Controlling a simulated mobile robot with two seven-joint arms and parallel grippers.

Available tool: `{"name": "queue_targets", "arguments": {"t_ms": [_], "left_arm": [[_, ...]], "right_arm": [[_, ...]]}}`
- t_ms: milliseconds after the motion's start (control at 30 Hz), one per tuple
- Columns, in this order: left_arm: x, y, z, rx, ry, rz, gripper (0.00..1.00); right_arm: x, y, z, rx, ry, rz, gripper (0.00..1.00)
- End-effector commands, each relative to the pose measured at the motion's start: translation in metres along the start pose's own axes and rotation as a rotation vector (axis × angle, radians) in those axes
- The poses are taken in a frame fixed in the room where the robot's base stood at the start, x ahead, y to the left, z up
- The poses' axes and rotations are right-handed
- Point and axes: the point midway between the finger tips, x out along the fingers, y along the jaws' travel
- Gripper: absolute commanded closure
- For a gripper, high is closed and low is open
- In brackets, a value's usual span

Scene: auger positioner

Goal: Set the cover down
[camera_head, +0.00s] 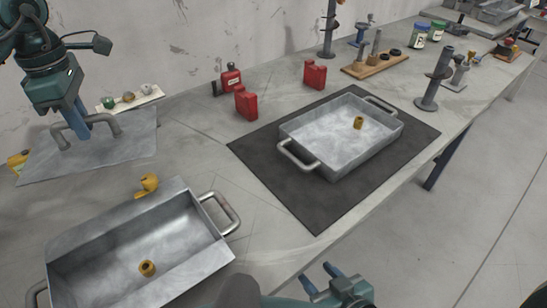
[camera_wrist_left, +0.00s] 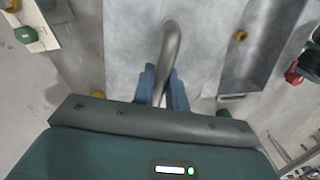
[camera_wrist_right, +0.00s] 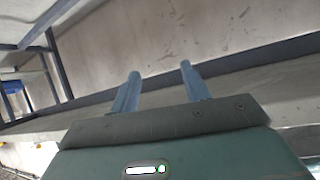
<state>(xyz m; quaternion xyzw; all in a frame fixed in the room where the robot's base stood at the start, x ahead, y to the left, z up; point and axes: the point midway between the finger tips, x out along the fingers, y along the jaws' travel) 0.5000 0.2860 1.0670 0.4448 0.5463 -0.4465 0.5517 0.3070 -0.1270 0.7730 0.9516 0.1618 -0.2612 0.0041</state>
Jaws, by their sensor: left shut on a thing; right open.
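The cover (camera_head: 128,148) is a flat grey metal plate with a bent tube handle. It is at the left of the head view, level, over the bench behind the near metal tray (camera_head: 205,265). I cannot tell whether it touches the bench. My left gripper (camera_head: 84,122) is above it and shut on its handle. In the left wrist view the handle (camera_wrist_left: 171,45) runs between the fingers (camera_wrist_left: 163,85). My right gripper (camera_head: 325,280) is open and empty at the front edge of the bench; its spread fingers (camera_wrist_right: 160,75) show in the right wrist view.
A second metal tray (camera_head: 295,126) stands on a dark mat (camera_head: 312,215). Both trays hold a small yellow fitting. Another yellow fitting (camera_head: 148,183) lies between cover and near tray. Red containers (camera_head: 246,103) stand behind the mat. A pale board (camera_head: 130,97) with small parts lies behind the cover.

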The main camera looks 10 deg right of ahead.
Motion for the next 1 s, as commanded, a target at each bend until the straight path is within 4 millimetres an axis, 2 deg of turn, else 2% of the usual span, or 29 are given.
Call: {"name": "queue_targets", "arguments": {"t_ms": [67, 200, 333, 600, 900, 1000], "left_arm": [[0.005, 0.001, -0.01, -0.153, 0.003, -0.003, 1.0], [0.047, 0.001, -0.019, -0.318, 0.008, -0.003, 1.0], [0.061, 0.002, -0.02, -0.341, 0.006, 0.0, 1.0], [0.067, 0.002, -0.02, -0.346, 0.007, 0.0, 1.0], [0.116, 0.001, -0.02, -0.343, 0.007, -0.002, 1.0], [0.124, 0.001, -0.02, -0.343, 0.006, 0.0, 1.0]], "right_arm": [[0.0, 0.0, 0.001, -0.005, -0.002, -0.002, 0.54], [0.011, 0.0, 0.018, 0.016, 0.003, -0.012, 0.54], [0.013, 0.0, 0.019, 0.036, 0.013, -0.017, 0.54], [0.011, 0.001, 0.005, 0.06, 0.04, -0.01, 0.54], [0.01, 0.001, 0.008, 0.058, 0.033, -0.009, 0.54], [0.01, 0.0, 0.008, 0.057, 0.031, -0.009, 0.54]]}}
